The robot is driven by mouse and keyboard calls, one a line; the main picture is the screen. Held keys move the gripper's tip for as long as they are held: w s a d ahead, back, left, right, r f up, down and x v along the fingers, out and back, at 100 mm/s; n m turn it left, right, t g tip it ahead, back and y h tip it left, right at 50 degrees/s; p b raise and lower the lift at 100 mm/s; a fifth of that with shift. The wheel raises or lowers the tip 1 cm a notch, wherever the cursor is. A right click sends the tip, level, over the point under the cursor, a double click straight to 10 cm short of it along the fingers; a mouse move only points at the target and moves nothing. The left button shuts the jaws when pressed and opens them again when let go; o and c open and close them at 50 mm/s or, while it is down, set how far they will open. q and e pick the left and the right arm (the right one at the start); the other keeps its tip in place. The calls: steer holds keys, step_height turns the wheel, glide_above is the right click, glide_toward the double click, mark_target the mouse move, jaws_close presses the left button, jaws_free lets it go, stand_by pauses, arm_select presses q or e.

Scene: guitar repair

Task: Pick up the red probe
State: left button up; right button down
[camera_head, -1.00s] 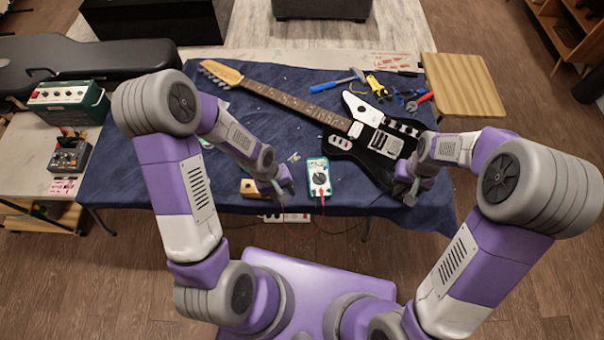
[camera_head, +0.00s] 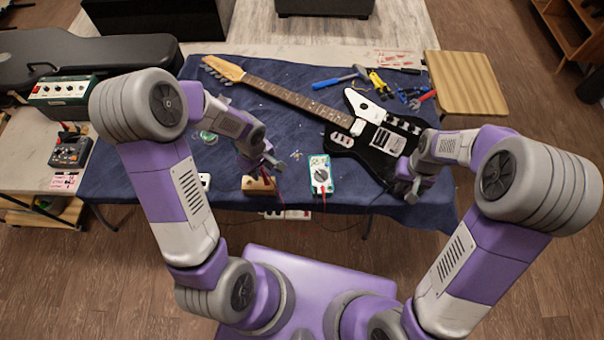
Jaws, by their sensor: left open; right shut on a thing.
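My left gripper (camera_head: 273,165) is open, just above and right of a small wooden block (camera_head: 256,187) near the table's front edge. A thin red piece (camera_head: 280,185), perhaps the red probe or its lead, shows just below the gripper; it is too small to tell which. The green-and-white multimeter (camera_head: 320,176) lies to the right, with a red lead hanging off the front edge below it. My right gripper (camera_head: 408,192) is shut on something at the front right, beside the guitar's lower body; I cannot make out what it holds.
A black electric guitar (camera_head: 370,147) lies diagonally across the blue cloth (camera_head: 300,203). A wooden stool (camera_head: 466,85) stands right. An amplifier (camera_head: 62,90) and a pedal (camera_head: 70,150) are left.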

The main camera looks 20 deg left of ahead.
mark_target(264, 176)
arm_select(q)
steer(key=f, duration=0.3)
steer(key=f+b, duration=0.1)
steer(key=f, duration=0.1)
steer(key=shift+d, duration=0.25)
jaws_close()
